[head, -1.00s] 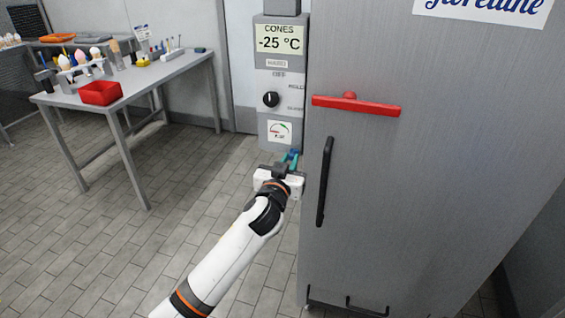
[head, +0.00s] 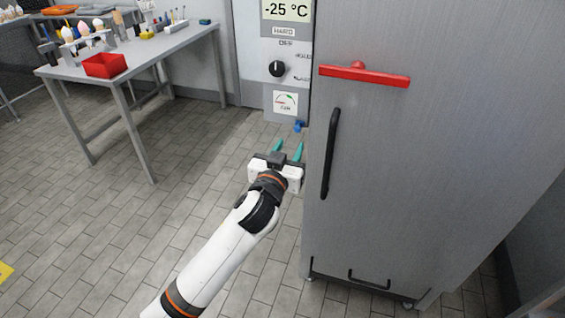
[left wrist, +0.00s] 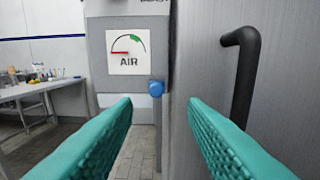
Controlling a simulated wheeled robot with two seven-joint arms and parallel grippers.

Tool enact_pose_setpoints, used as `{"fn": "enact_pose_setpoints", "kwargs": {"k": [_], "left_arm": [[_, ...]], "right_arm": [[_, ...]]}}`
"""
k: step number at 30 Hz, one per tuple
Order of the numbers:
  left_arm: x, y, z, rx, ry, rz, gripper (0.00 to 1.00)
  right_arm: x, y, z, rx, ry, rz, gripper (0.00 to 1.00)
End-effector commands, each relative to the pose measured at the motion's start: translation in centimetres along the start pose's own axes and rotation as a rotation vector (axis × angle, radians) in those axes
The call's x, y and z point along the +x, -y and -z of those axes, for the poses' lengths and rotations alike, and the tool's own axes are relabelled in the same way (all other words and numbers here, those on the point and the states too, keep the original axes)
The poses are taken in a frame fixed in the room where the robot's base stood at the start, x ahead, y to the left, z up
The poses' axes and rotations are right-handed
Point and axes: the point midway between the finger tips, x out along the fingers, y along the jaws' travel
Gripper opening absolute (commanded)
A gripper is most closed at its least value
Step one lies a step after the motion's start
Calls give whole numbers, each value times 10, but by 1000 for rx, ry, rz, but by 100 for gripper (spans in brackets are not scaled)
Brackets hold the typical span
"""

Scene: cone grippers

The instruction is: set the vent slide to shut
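The vent slide shows as a small blue knob (head: 298,126) at the bottom of the grey control panel, beside the cabinet. It also shows in the left wrist view as a blue knob (left wrist: 156,88) just below the AIR gauge (left wrist: 128,50). The gauge's red needle points left, away from the green arc. My left gripper (head: 288,149) is open, its teal fingers apart and empty, a little in front of and below the knob. In the left wrist view the knob lies beyond the gap between the fingers, untouched. My right gripper is out of view.
A tall grey cabinet (head: 400,180) with a black vertical handle (head: 331,153) and a red bar (head: 364,75) stands close right of the gripper. A black dial (head: 277,69) sits above the gauge. A table (head: 150,50) with a red bin (head: 104,65) stands left. The floor between is clear.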

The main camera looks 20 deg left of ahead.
Motion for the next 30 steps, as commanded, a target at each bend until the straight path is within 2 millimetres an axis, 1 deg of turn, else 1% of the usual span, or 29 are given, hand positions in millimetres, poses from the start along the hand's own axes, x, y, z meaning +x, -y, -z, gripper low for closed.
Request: {"fn": "enact_pose_setpoints", "kwargs": {"k": [1,3,6,10,14,26,28,29,30], "left_arm": [[-12,0,2,-2,-1,2,38],[-25,0,2,-1,0,1,38],[-39,0,2,-1,-1,1,38],[-50,1,0,0,1,1,38],[-54,1,0,0,0,0,38],[-53,1,2,1,-3,1,38],[-50,0,12,7,-24,1,38],[-49,0,21,12,-42,1,38],[-46,-1,37,23,-72,1,38]], "right_arm": [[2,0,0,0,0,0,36],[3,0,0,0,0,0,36],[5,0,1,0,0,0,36],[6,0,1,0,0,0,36],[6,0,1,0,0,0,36],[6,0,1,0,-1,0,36],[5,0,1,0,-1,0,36],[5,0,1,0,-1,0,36],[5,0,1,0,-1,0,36]]}}
